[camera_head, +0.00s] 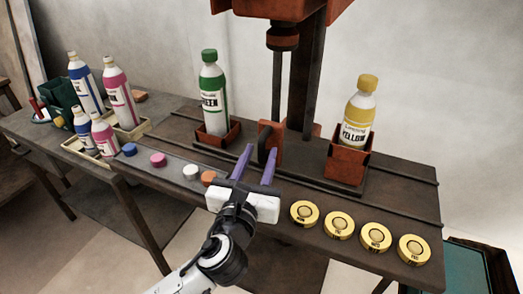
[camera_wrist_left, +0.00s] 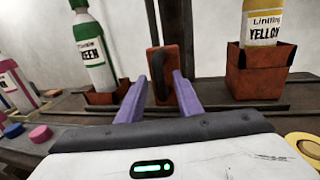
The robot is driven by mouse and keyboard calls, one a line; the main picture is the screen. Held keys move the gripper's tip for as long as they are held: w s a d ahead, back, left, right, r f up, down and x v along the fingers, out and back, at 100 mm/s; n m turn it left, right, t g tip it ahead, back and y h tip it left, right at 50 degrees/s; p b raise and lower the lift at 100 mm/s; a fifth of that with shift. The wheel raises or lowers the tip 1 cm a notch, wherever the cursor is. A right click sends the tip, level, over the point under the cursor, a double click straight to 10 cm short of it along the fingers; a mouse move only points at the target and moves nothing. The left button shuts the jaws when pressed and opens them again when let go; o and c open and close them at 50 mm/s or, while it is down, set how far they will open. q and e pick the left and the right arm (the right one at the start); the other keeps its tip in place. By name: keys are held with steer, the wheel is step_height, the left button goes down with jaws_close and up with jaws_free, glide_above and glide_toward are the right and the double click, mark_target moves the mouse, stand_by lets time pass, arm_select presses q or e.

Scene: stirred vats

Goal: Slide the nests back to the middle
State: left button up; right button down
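One red-brown box nest (camera_head: 218,135) holds a green-capped bottle (camera_head: 213,95) upright, left of the press column. The other nest (camera_head: 347,166) holds a yellow-capped bottle (camera_head: 359,112) on the right. Both stand apart on the dark bench. They also show in the wrist view, the green bottle's nest (camera_wrist_left: 106,95) at left and the yellow one's (camera_wrist_left: 256,77) at right. Between them stands a red block with a black handle (camera_head: 266,140). My left gripper (camera_head: 259,153) points at this block, its purple fingers parted; contact is not clear. My right gripper is not in view.
Several yellow discs (camera_head: 340,225) line the bench's front right. Coloured caps, including a pink one (camera_head: 158,160), lie front left. Blue and pink bottles (camera_head: 119,92) stand in trays on the left table. A vertical press column (camera_head: 299,75) rises behind the block.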

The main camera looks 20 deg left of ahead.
arm_select(q)
steer(key=s, duration=0.8)
steer(key=shift+d, duration=0.45)
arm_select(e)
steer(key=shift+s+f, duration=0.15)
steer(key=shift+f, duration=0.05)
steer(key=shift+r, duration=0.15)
